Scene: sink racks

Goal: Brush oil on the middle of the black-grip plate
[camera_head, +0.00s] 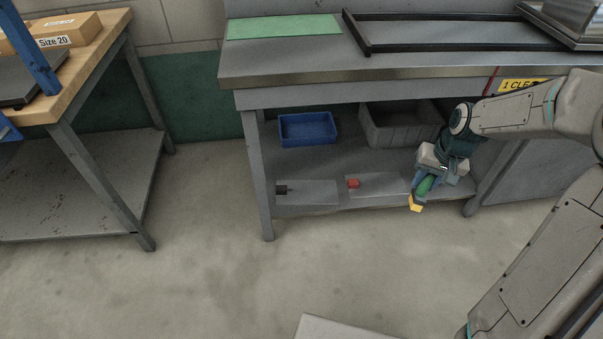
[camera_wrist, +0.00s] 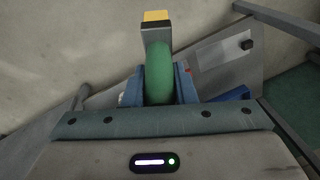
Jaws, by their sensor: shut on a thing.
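The black-grip plate (camera_head: 312,193) lies flat on the lower shelf at the left, its black grip (camera_head: 281,189) at its left end. In the wrist view the plate (camera_wrist: 221,56) is at the upper right. A second plate (camera_head: 378,184) with a red grip (camera_head: 353,183) lies to its right, partly hidden in the wrist view. My gripper (camera_head: 428,180) is shut on a brush with a green handle (camera_wrist: 159,70) and yellow bristles (camera_wrist: 156,16). The brush is tilted, bristles down, in front of the shelf's right part, apart from the black-grip plate. No oil is discernible.
A blue bin (camera_head: 307,129) and a grey bin (camera_head: 397,127) stand at the back of the lower shelf (camera_head: 340,158). The counter (camera_head: 300,73) overhangs it. A table leg (camera_head: 257,180) is at the left, another (camera_head: 490,178) at the right. The floor in front is clear.

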